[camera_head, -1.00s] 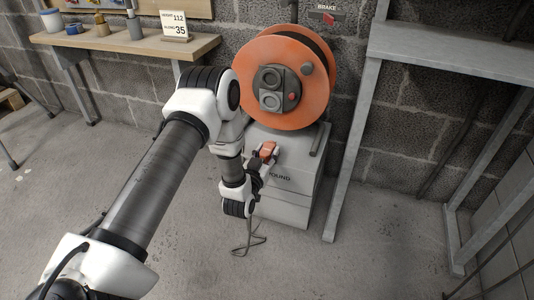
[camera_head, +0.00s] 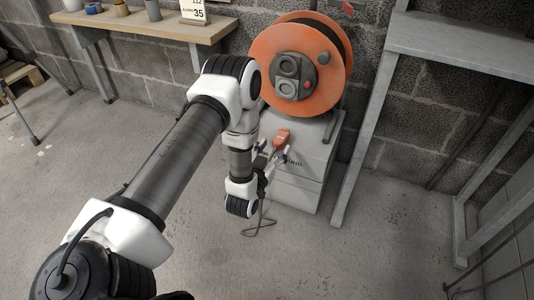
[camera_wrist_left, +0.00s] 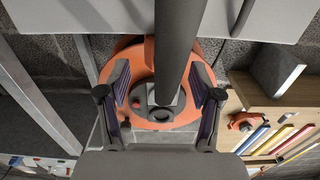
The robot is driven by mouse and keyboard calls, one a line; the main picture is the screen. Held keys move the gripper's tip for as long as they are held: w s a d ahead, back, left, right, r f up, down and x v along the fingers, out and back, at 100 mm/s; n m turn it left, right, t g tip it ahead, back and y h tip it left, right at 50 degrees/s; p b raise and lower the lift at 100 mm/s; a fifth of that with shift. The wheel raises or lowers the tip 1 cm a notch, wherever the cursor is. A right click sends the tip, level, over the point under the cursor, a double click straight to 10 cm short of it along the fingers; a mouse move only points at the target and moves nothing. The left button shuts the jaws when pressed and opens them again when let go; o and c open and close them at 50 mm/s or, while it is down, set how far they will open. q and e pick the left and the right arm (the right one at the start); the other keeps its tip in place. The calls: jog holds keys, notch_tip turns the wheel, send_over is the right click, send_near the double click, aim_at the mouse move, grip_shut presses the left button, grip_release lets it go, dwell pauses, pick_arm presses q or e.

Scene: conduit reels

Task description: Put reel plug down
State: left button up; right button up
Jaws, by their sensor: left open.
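The orange-red reel plug (camera_head: 282,136) shows in the head view on the top of the pale cabinet (camera_head: 308,130), below the reel; I cannot tell whether it rests fully there. My left gripper (camera_head: 274,149) is open, its fingers spread at the near side of the plug. A dark cable (camera_head: 262,228) hangs below the gripper in a loop down to the floor. In the left wrist view the open gripper (camera_wrist_left: 160,78) has its two fingers apart. A thick dark grey bar (camera_wrist_left: 179,35) passes between them; I cannot tell what it is. My right gripper is not in view.
The orange reel (camera_head: 268,47) stands above the cabinet and also shows in the left wrist view (camera_wrist_left: 131,62). A metal-framed bench (camera_head: 470,55) is on the right. A wooden shelf (camera_head: 150,30) is at upper left. The floor (camera_head: 340,255) in front is clear.

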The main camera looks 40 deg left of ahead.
pick_arm(q)
jog(key=s+d+f+m+g+h+b, duration=0.1)
jog(key=s+d+f+g+b, duration=0.1)
jog(key=s+d+f+g, duration=0.3)
jog(key=s+d+f+g+h+b, duration=0.2)
jog(key=s+f+g, duration=0.1)
jog(key=s+f, duration=0.45)
jog(key=s+d+f+m+g+h+b, duration=0.1)
jog(key=s+d+f+g+b, duration=0.2)
jog(key=s+f, duration=0.35)
jog(key=s+d+f+g+p, duration=0.1)
jog(key=s+d+f+g, duration=0.1)
jog(key=s+g, duration=0.4)
jog(key=s, duration=0.5)
jog(key=shift+s+d, duration=0.2)
